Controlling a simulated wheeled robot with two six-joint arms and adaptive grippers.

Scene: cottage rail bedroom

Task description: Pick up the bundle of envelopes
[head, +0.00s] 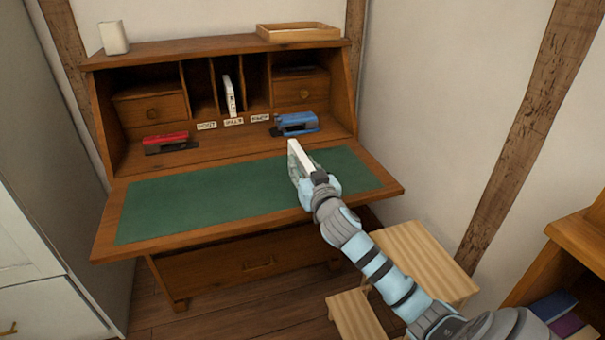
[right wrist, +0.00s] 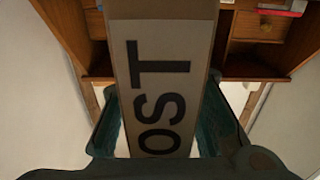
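My right gripper (head: 308,172) is over the right part of the desk's green writing surface. It is shut on a pale, flat bundle of envelopes (head: 298,158), which sticks up and tilts from the fingers. In the right wrist view the bundle (right wrist: 160,90) stands between the teal fingers (right wrist: 160,130), and dark letters reading "OST" show on its face. The lower end is hidden by the gripper. Another slim white bundle (head: 229,95) stands upright in a middle pigeonhole of the desk. My left gripper is not in view.
The wooden desk (head: 150,239) holds a red stapler-like object (head: 165,138), a blue one (head: 296,122) and small label cards (head: 233,122). A shallow tray (head: 298,32) and white block (head: 113,38) sit on top. A slatted stool (head: 425,255) stands at right. The green surface is clear.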

